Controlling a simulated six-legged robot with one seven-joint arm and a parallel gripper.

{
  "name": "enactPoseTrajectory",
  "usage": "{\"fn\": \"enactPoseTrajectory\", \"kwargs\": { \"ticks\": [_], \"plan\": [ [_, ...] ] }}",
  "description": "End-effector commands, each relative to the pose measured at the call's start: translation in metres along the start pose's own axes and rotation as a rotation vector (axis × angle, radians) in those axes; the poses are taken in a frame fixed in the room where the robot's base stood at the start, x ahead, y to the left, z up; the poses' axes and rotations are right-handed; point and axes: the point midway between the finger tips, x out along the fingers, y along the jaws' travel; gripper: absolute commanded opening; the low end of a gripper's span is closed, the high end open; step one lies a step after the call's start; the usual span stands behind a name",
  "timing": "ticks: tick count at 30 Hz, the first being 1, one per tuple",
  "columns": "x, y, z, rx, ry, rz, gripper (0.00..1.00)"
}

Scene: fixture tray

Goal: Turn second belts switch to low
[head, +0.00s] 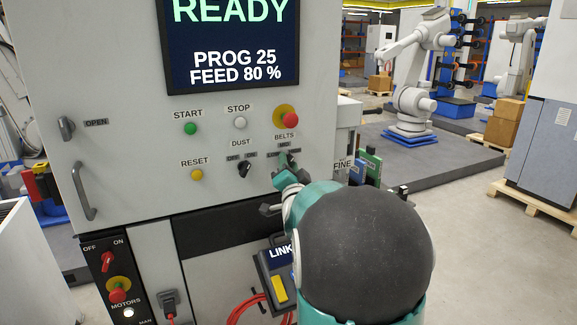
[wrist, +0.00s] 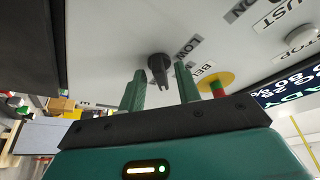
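The belts switch (head: 291,158) is a black rotary knob under the BELTS label on the grey machine panel. It also shows in the wrist view (wrist: 158,68), with a LOW label (wrist: 187,46) beside it. My gripper (wrist: 160,74) is open, with one green finger on each side of the knob in that view. Gaps show between fingers and knob; I see no clear contact. In the head view my gripper (head: 286,168) is at the knob and partly covers it and its labels. I cannot tell which setting the knob points to.
The dust switch (head: 244,168) is left of the belts switch. A red emergency button (head: 285,115) on a yellow ring sits just above. Stop (head: 240,123), start (head: 190,128) and reset (head: 196,174) buttons are nearby. Coloured FINE blocks (head: 371,166) stand at the panel's right edge.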

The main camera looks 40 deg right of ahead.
Motion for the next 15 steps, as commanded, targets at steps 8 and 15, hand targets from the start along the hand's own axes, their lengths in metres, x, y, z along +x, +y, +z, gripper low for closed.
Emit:
{"fn": "enactPoseTrajectory", "kwargs": {
  "ticks": [8, 15],
  "plan": [
    [0.0016, -0.0008, 0.0007, 0.0, 0.0, 0.0, 0.33],
    [0.0015, -0.0007, 0.0006, 0.0, 0.0, 0.0, 0.02]
  ]
}}
